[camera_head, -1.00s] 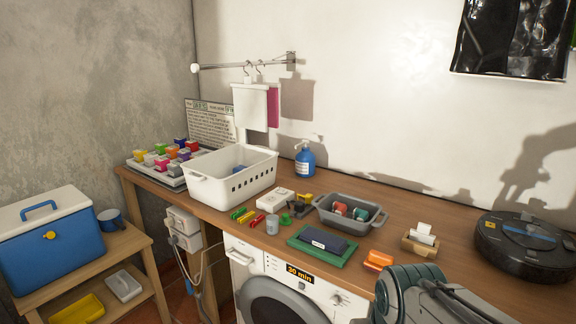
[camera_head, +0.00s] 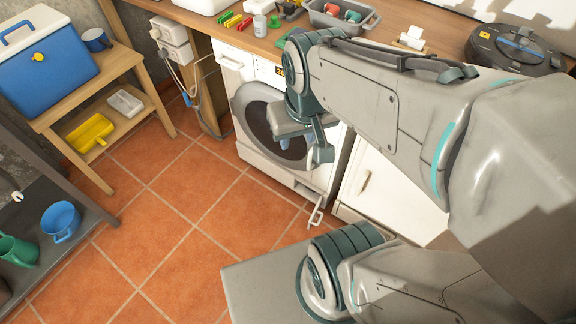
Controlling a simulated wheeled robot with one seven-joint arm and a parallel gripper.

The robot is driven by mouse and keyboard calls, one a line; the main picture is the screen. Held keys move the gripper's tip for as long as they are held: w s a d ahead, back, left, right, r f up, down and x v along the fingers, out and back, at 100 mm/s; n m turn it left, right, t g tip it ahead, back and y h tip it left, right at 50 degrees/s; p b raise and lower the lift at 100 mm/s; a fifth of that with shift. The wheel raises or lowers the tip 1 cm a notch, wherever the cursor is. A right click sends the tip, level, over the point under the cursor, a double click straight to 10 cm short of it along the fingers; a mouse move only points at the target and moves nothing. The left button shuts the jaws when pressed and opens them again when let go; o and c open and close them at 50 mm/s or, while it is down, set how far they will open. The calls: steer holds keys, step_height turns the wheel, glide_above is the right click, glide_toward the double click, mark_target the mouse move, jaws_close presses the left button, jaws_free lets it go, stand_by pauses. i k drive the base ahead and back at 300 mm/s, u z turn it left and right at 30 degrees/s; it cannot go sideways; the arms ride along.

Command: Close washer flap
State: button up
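The white washer (camera_head: 262,165) stands under the wooden counter, with its round dark door (camera_head: 262,112) partly behind my arm. Low on its front right there is a small opening (camera_head: 306,190). A small pale flap (camera_head: 316,213) sticks out below and in front of it, apparently open. My gripper (camera_head: 305,140) is in front of the washer door, above the flap and apart from it. Its fingers are seen at a steep angle, so I cannot tell how far they are open. Nothing is visible held in it.
A white cabinet (camera_head: 385,190) is right of the washer. Tiled floor (camera_head: 190,215) is clear to the left. A wooden shelf stand (camera_head: 140,68) holds a blue cooler (camera_head: 48,65). A dark shelf (camera_head: 45,205) at lower left holds a blue cup (camera_head: 61,221) and a green jug (camera_head: 18,250).

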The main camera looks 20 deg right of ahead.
mark_target(316, 211)
steer(key=u, duration=0.5)
steer(key=k, duration=0.95)
steer(key=z, duration=0.85)
steer(key=i, duration=0.5)
steer(key=u, duration=0.05)
